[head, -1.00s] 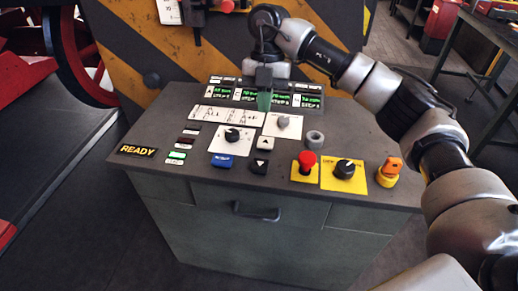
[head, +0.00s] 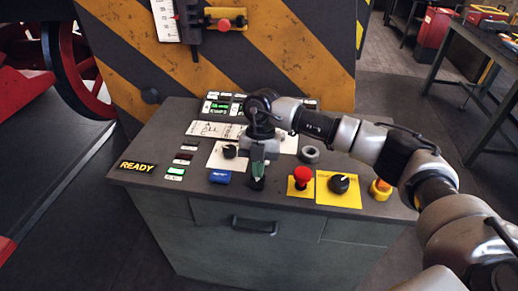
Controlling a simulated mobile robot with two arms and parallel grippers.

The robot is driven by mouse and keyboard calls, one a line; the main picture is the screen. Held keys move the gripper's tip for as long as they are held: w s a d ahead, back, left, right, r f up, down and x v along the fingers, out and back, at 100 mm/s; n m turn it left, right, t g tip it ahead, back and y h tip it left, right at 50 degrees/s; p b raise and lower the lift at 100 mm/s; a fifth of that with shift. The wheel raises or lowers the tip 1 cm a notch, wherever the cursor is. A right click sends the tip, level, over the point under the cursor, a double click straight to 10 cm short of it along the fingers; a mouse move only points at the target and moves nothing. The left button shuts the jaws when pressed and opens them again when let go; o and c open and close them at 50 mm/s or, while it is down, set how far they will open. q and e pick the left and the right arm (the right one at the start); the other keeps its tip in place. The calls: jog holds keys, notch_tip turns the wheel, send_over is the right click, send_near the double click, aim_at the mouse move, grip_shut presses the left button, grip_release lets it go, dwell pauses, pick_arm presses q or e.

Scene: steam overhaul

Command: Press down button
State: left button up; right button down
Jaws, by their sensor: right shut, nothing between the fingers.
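The down button (head: 257,185) is a small black key on the slanted grey console (head: 330,210). Only its lower part shows in the head view, below my right gripper. My right gripper (head: 258,172) has green fingertips, is shut and empty, and points down at the button. The fingertips overlap the button in the picture; I cannot tell whether they touch it. The up button behind it is hidden by the gripper. My left gripper is not in view.
A blue button (head: 220,177) sits just left of the gripper. A red mushroom button (head: 302,174), a black rotary knob (head: 339,184) and an orange key switch (head: 380,188) are to the right. The READY sign (head: 138,167) is lit.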

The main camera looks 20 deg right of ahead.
jog(key=shift+f, duration=0.6)
